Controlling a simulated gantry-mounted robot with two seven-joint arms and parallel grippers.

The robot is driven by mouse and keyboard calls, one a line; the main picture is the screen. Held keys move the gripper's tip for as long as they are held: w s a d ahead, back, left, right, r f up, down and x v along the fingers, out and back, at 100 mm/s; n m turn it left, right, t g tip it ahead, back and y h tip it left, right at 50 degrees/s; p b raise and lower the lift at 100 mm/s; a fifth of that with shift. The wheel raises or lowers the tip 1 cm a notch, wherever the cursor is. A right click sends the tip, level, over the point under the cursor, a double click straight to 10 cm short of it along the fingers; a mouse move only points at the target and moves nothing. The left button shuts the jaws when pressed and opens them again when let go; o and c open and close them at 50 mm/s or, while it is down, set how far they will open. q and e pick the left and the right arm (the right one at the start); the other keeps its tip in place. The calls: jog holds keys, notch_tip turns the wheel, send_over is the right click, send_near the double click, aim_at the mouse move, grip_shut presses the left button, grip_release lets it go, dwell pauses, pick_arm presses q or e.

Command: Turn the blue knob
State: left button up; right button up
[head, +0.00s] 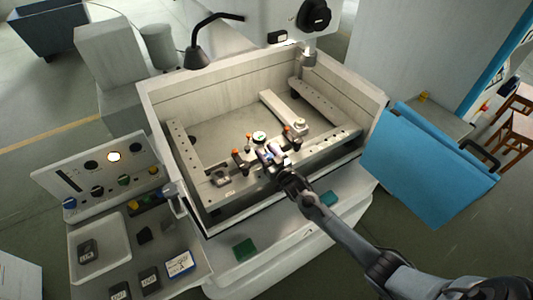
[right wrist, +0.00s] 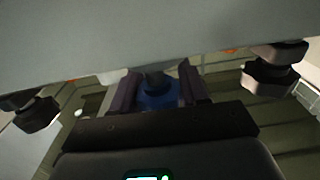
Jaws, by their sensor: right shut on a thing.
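The blue knob (right wrist: 157,98) shows in the right wrist view between the two dark fingers of my right gripper (right wrist: 158,88), with a dark stub on top of it. The fingers are shut on its sides. In the head view my right gripper (head: 272,156) reaches in over the front of the machine's tank, among small clamps with orange tips. There the gripper largely hides the knob. I cannot tell how far the knob is turned. My left gripper is not in view.
The pale tank (head: 160,98) has walls around the work area. A control panel (head: 97,180) with several knobs stands at left. A blue door panel (head: 428,165) is at right. Dark knobs (right wrist: 268,80) flank the gripper.

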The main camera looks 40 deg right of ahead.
jog(key=n+y+b, duration=0.1)
jog(key=n+y, duration=0.1)
jog(key=shift+f+y, duration=0.15)
jog(key=shift+y, duration=0.25)
jog(key=n+g+y+b, duration=0.1)
jog(key=n+y+b, duration=0.1)
jog(key=y+b, duration=0.1)
jog(key=a+n+g+y+b, duration=0.1)
jog(key=n+g+y+b, duration=0.1)
jog(key=n+y+b, duration=0.1)
jog(key=n+g+y+b, duration=0.1)
jog(key=n+y+b, duration=0.1)
jog(key=y+b, duration=0.2)
jog(key=shift+s+a+f+y+b, duration=0.15)
jog(key=shift+y+b, duration=0.25)
jog(key=shift+b, duration=0.55)
jog(key=shift+s+a+r+n+g+y+b, duration=0.15)
jog(key=shift+r+n+g+y+b, duration=0.15)
jog(key=shift+n+g+y+b, duration=0.3)
jog(key=o, duration=1)
jog(key=v, duration=0.9)
jog(key=shift+v, duration=0.9)
